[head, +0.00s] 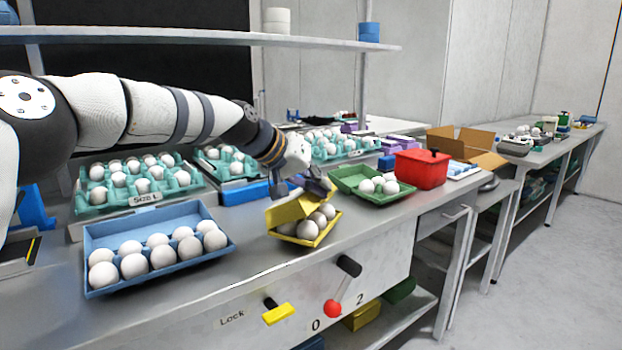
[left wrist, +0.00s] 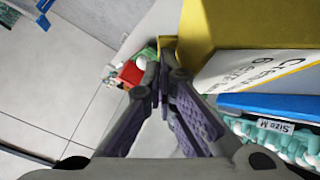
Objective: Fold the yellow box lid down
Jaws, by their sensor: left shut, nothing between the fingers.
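The yellow box (head: 297,241) stands near the front edge of the bench with several white eggs in it. Its lid (head: 290,208) is tilted up over the left side of the eggs, so the eggs still show at the right. In the left wrist view the yellow lid (left wrist: 205,28) fills the upper right, beside a white printed label. My left gripper (head: 325,188) is shut and empty, just above and right of the lid's top edge. Its fingers (left wrist: 162,88) are close to the lid in the wrist view; I cannot tell whether they touch it. My right gripper is not in view.
An open blue egg box (head: 160,272) lies to the left. An open green box (head: 372,197) and a red container (head: 421,169) stand to the right. Teal trays (head: 184,196) of eggs line the back.

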